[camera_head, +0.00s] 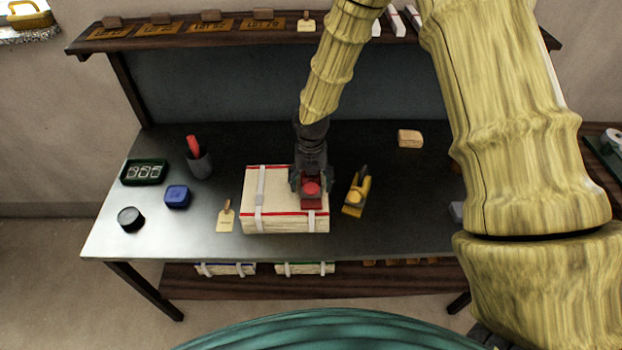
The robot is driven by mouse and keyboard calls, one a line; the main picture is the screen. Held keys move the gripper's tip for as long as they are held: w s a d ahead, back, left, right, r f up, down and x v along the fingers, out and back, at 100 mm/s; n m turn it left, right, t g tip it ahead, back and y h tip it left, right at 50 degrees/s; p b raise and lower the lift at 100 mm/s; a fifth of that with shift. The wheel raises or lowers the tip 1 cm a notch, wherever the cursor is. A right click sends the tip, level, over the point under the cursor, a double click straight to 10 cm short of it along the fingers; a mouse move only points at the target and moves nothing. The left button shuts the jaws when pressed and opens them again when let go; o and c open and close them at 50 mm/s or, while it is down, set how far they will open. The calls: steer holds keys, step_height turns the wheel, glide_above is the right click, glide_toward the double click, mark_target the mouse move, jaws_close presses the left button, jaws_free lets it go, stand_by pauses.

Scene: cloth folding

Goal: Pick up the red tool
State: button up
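A red tool (312,200) with a round red knob lies at the right part of a cream bundle (253,210) with red edge lines and pale straps. My gripper (310,186) points down directly over the red tool, with its dark fingers beside the tool's upper end. The fingers hide part of the tool. I cannot tell whether they touch or grip it. The tool appears to be on or very close to the bundle's top.
A yellow tool (356,194) lies close to the right of the bundle on the dark table (400,220). A tag (226,218), blue box (177,196), dark round tin (131,218), green tray (144,172) and cup (199,164) are left. A tan block (410,138) sits back right.

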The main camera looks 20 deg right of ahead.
steer(key=shift+w+f, duration=0.1)
jaws_close()
stand_by(0.3)
